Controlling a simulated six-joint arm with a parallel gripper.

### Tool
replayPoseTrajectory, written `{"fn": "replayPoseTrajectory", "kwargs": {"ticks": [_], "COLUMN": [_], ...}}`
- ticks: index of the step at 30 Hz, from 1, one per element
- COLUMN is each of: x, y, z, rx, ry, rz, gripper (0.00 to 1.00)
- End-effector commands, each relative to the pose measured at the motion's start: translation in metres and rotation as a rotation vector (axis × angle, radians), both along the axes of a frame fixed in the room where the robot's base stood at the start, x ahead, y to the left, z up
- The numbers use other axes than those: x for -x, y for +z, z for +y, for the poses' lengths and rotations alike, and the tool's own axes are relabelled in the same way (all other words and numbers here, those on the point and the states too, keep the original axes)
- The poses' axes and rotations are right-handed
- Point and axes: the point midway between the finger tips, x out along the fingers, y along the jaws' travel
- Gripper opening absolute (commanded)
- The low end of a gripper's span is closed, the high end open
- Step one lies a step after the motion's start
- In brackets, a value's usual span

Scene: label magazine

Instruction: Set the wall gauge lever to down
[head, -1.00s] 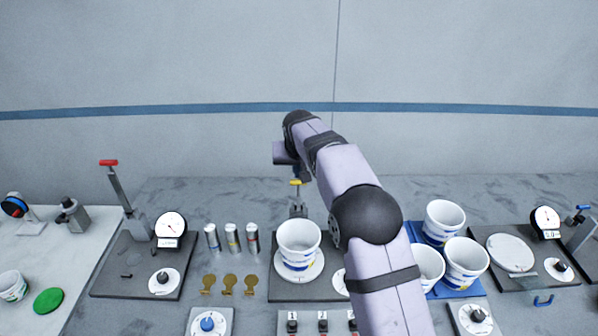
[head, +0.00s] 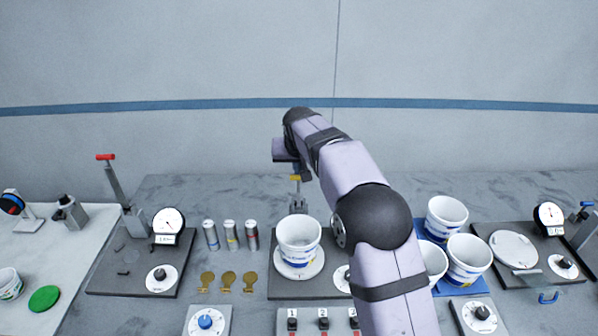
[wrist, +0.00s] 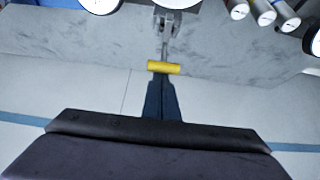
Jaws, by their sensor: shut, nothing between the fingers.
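Three upright levers stand on the stations; I cannot read which is the wall gauge lever. The yellow-handled lever (head: 295,179) stands upright behind the middle plate, and its yellow handle (wrist: 164,67) shows in the wrist view. My gripper (head: 305,173) is shut and empty, close beside that handle. In the wrist view the dark fingers (wrist: 163,84) end right at the handle; I cannot tell whether they touch. The red-handled lever (head: 106,157) stands tilted at the left station by a dial gauge (head: 168,223). The blue-handled lever (head: 586,205) is at the right edge by another gauge (head: 549,217).
A white cup (head: 299,233) stands on the middle plate. Several cups sit in a blue tray (head: 464,290) at right, partly behind my arm.

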Motion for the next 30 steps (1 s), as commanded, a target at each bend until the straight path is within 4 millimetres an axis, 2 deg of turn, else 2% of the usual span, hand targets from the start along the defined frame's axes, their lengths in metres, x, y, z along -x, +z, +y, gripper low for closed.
{"fn": "replayPoseTrajectory", "kwargs": {"ticks": [14,30], "x": [0.007,0.031], "y": [-0.006,-0.015], "z": [0.000,0.000], "rx": [0.001,0.000], "ry": [-0.001,0.000], "rz": [-0.043,-0.219], "gripper": [0.00,0.00]}}
